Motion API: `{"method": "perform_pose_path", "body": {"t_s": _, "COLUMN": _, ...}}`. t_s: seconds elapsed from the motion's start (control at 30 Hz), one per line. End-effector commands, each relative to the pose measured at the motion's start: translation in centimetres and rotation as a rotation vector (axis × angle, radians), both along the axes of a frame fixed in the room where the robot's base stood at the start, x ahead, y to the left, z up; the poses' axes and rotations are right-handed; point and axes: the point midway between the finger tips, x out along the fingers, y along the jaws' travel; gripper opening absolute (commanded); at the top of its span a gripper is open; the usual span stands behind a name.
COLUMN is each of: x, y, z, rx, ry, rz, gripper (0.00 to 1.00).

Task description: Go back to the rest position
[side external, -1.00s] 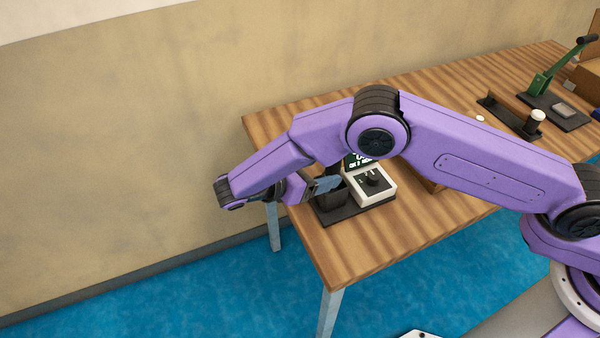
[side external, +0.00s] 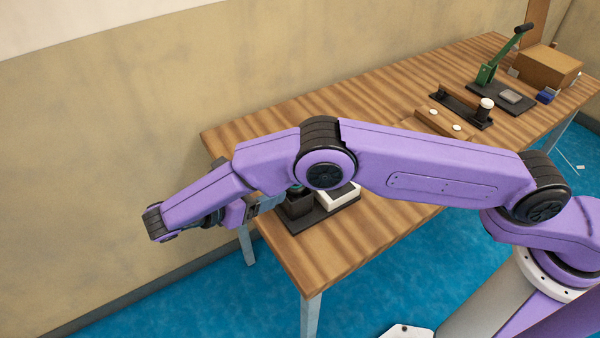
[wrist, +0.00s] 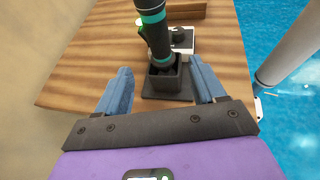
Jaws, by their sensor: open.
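My gripper (wrist: 161,68) is open and empty in the wrist view, with one blue-grey finger on each side of the picture. Between and beyond the fingers, a black tool with teal bands (wrist: 155,35) stands with its lower end in a square black holder (wrist: 160,83). In the side view my gripper (side external: 268,203) is at the table's near left end, just left of the holder (side external: 297,205). My forearm hides most of the tool there.
A white device with a dark knob (wrist: 181,38) sits behind the holder. Farther along the wooden table (side external: 340,245) are a wooden block (side external: 432,127), a green lever press (side external: 488,73) and a cardboard box (side external: 547,66). A wall runs along the back.

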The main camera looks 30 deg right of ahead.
Motion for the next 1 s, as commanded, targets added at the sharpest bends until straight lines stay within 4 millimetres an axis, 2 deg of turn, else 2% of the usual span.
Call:
{"method": "perform_pose_path", "body": {"t_s": 0.17, "x": 0.0, "y": -0.3, "z": 0.1, "rx": 0.024, "ry": -0.005, "rz": -0.017, "gripper": 0.69}}
{"method": "perform_pose_path", "body": {"t_s": 0.37, "x": -1.1, "y": -2.3, "z": 0.4, "rx": 0.24, "ry": -0.046, "rz": -0.213, "gripper": 0.69}}
{"method": "perform_pose_path", "body": {"t_s": 0.57, "x": -3.8, "y": -4.3, "z": 1.6, "rx": 0.483, "ry": -0.116, "rz": -0.515, "gripper": 0.69}}
{"method": "perform_pose_path", "body": {"t_s": 0.77, "x": -7.3, "y": -6.6, "z": 4.2, "rx": 0.675, "ry": -0.187, "rz": -0.811, "gripper": 0.69}}
{"method": "perform_pose_path", "body": {"t_s": 1.0, "x": -10.9, "y": -11.6, "z": 7.9, "rx": 0.825, "ry": -0.196, "rz": -0.807, "gripper": 0.69}}
